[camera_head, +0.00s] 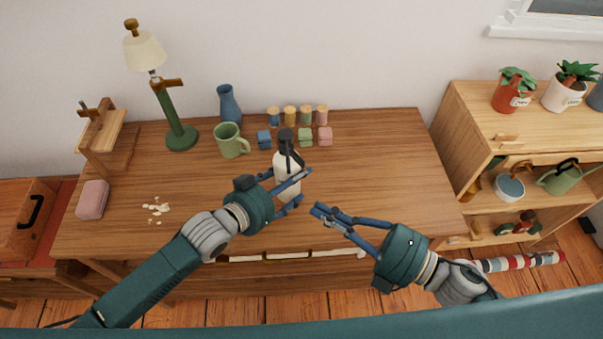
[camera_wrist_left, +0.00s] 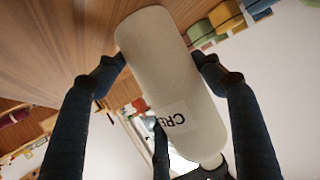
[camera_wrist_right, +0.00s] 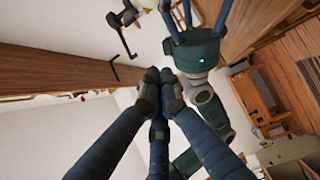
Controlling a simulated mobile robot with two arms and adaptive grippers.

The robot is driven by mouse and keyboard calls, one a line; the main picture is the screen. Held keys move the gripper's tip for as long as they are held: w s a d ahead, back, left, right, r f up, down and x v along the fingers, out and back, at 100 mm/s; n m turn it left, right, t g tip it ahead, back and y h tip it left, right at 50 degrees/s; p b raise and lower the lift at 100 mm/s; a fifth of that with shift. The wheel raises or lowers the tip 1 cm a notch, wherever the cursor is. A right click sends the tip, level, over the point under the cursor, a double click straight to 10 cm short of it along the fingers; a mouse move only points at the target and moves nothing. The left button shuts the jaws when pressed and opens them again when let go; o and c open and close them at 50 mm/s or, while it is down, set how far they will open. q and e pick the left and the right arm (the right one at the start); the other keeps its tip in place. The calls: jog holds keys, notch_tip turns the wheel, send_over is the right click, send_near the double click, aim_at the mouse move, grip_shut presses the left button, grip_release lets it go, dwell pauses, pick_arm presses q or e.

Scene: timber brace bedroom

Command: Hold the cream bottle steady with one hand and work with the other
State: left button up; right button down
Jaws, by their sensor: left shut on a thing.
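The cream bottle (camera_head: 287,172) has a pale body and a dark pump top, and it stands upright on the wooden desk. My left gripper (camera_head: 290,190) is shut around the lower part of its body. In the left wrist view the bottle (camera_wrist_left: 172,70) sits between the two fingers (camera_wrist_left: 162,73), with a label reading "CRE" partly showing. My right gripper (camera_head: 324,215) is shut and empty, over the desk's front edge to the lower right of the bottle. In the right wrist view its fingertips (camera_wrist_right: 158,78) meet.
Behind the bottle are a green mug (camera_head: 229,142), a blue vase (camera_head: 229,104), several small jars (camera_head: 305,115) and small blocks (camera_head: 305,137). A lamp (camera_head: 147,55) stands back left. White crumbs (camera_head: 156,209) and a pink block (camera_head: 92,200) lie at left. The desk's right side is clear.

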aim_at(292, 154)
jog(key=w+a, duration=0.3)
jog(key=w, duration=0.5)
jog(key=shift+w+a+r+n, duration=0.25)
jog(key=shift+w+a+n, duration=0.05)
jog(key=shift+w+a, duration=0.1)
dwell(0.5)
jog(key=shift+w+d+n+g, duration=0.1)
jog(key=shift+d+n+g, duration=0.05)
jog(key=shift+n+g, duration=0.25)
